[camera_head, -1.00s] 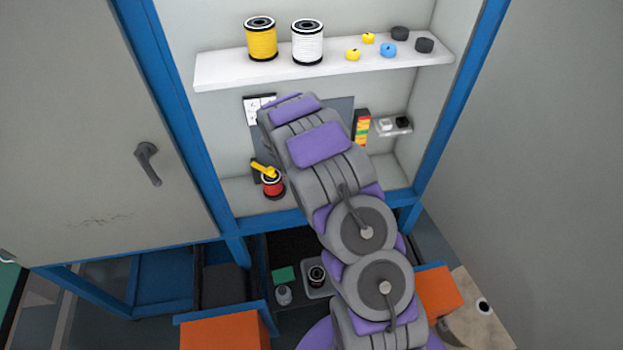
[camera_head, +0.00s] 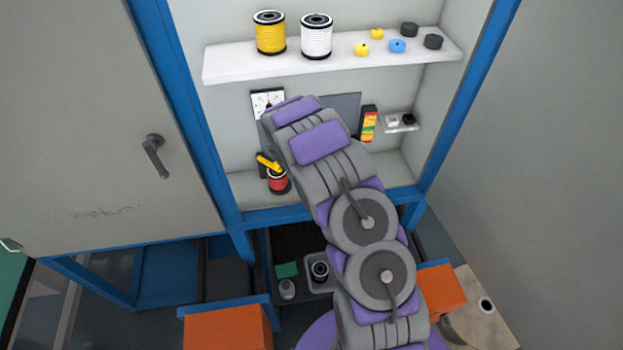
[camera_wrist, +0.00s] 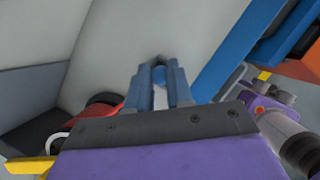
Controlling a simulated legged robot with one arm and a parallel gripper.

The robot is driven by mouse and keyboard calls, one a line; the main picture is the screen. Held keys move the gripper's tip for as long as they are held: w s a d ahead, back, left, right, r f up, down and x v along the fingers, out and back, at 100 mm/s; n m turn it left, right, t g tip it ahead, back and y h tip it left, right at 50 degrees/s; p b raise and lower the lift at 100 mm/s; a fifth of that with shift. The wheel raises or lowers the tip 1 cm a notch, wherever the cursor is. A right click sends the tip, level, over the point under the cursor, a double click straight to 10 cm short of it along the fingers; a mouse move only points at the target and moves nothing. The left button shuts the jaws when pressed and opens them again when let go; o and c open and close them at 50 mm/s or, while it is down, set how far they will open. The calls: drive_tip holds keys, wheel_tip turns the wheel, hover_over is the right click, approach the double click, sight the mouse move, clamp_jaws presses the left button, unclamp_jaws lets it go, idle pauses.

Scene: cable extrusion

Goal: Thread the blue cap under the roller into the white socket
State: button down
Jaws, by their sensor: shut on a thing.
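In the wrist view, the two blue fingers of my gripper (camera_wrist: 160,82) are close together around a small blue piece (camera_wrist: 157,73), which looks like the blue cap. A white strip shows between the fingers behind it. In the head view my own arm hides the gripper and the cap. A small block with a white part (camera_head: 392,120) and a black part sits on the cabinet's right wall; I cannot tell whether it is the white socket. I cannot make out the roller in either view.
A red spool (camera_head: 279,183) with a yellow piece (camera_head: 267,163) stands left of my arm. The shelf (camera_head: 335,65) above holds yellow (camera_head: 270,34) and white (camera_head: 317,38) spools and several small round pieces. A blue frame post (camera_head: 467,95) bounds the right side.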

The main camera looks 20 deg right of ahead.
drive_tip(key=shift+a+f, duration=0.15)
drive_tip(key=shift+a, duration=0.1)
drive_tip(key=shift+d, duration=0.15)
drive_tip(key=c, duration=1.3)
unclamp_jaws()
drive_tip(key=shift+d, duration=0.1)
drive_tip(key=o, duration=0.4)
drive_tip(key=p+v, duration=0.3)
drive_tip(key=v, duration=1.4)
drive_tip(key=shift+w, duration=0.15)
